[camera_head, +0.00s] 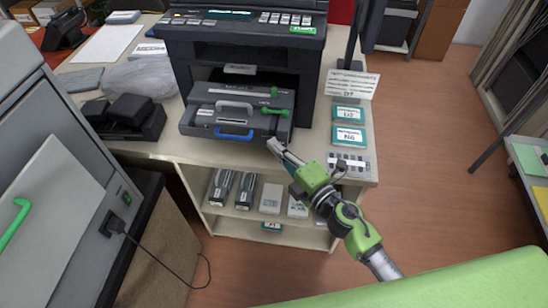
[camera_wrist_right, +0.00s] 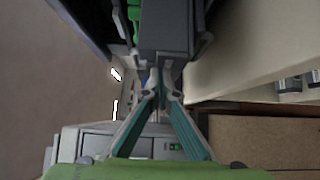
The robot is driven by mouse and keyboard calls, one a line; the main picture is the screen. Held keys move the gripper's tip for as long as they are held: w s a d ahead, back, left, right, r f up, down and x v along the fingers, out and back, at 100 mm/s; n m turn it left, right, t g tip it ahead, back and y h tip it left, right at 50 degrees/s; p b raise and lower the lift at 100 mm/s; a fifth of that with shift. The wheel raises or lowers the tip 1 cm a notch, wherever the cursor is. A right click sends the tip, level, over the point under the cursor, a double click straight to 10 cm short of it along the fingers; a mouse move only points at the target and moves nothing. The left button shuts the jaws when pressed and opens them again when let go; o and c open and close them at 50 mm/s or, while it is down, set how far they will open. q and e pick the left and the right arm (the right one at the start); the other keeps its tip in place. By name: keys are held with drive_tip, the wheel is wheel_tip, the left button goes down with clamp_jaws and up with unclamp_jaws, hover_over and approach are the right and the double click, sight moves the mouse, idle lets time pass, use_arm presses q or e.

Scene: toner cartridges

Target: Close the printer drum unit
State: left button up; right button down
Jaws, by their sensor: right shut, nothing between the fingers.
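The dark printer (camera_head: 245,50) stands on the light counter with its front facing me. Its grey drum unit (camera_head: 207,117) sticks out of the front opening, with a grey handle, a blue handle (camera_head: 234,135) and green levers on it. My right gripper (camera_head: 272,146) is shut and empty just in front of the drum unit's lower right front corner. In the right wrist view its fingertips (camera_wrist_right: 160,92) meet close to the dark drum unit (camera_wrist_right: 165,30); I cannot tell whether they touch it. My left gripper is not in view.
The counter (camera_head: 305,150) holds labelled cards (camera_head: 348,136) at the right and a black device (camera_head: 128,115) at the left. Cartridges (camera_head: 222,188) and boxes stand on the shelf below. A grey cabinet (camera_head: 50,170) stands at the left.

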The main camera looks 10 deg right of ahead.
sight(285, 104)
drive_tip(key=w+d+b, duration=0.1)
drive_tip(key=w, duration=0.4)
drive_tip(key=w+d+b, duration=0.1)
drive_tip(key=w+d, duration=0.1)
drive_tip(key=w, duration=0.3)
drive_tip(key=w+d, duration=0.2)
drive_tip(key=w, duration=0.3)
drive_tip(key=shift+w+f+b, duration=0.1)
drive_tip(key=shift+w+b, duration=0.25)
drive_tip(key=shift+b, duration=0.05)
drive_tip(key=shift+w+d, duration=0.25)
drive_tip(key=shift+w, duration=0.3)
